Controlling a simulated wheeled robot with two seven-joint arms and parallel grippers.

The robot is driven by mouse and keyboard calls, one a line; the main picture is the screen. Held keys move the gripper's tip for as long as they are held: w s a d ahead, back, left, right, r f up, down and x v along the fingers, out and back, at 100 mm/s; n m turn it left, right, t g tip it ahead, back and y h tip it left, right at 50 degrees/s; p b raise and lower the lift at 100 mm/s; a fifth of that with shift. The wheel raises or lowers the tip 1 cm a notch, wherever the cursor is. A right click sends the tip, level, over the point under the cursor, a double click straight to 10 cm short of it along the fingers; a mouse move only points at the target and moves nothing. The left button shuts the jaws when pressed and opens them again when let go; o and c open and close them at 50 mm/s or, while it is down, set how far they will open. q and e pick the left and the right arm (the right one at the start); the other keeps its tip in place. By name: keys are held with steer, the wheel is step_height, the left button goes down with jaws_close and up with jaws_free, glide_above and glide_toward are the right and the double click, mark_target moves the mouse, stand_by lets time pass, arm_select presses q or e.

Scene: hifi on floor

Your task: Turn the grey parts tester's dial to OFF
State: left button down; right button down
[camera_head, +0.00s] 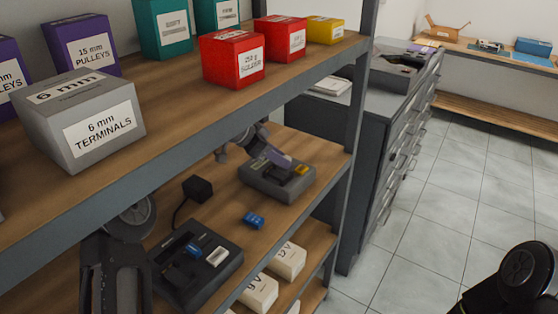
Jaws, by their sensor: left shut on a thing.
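The grey parts tester (263,184) sits on the middle wooden shelf, towards its right end. It has a yellow part on its top right. My left gripper (275,161) reaches in under the upper shelf and is at the top of the tester, shut on its dial. The fingers cover the dial, so its pointer and the OFF mark cannot be made out. My right gripper is out of view; only a dark part of my right arm shows at the bottom right.
A dark device (205,282) with a blue part, a small black box (198,188) on a cable and a blue piece (254,220) share the middle shelf. The upper shelf (180,115) bears several boxes close above my arm. Grey drawers (345,125) stand behind; floor at right is clear.

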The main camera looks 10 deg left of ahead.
arm_select(q)
steer(key=n+b, duration=0.1)
steer(key=b, duration=0.1)
steer(key=n+t+y+b, duration=0.1)
steer(key=b, duration=0.1)
steer(key=shift+s+d+f, duration=0.2)
steer(key=shift+n+t+y+b, duration=0.4)
steer(key=shift+n+b, duration=0.2)
steer(key=shift+s+d+r+n+t+y+b, duration=0.2)
steer(key=shift+n+t+y+b, duration=0.2)
steer(key=shift+n+y, duration=0.3)
steer(key=shift+d+n+t+y, duration=0.15)
steer(key=shift+n+y, duration=0.15)
steer(key=shift+n, duration=0.3)
steer(key=shift+n+t+y, duration=0.15)
steer(key=shift+n+y, duration=0.15)
steer(key=shift+n, duration=0.3)
steer(key=shift+n+y, duration=0.5)
steer(key=shift+n, duration=0.2)
steer(key=c, duration=1)
jaws_free()
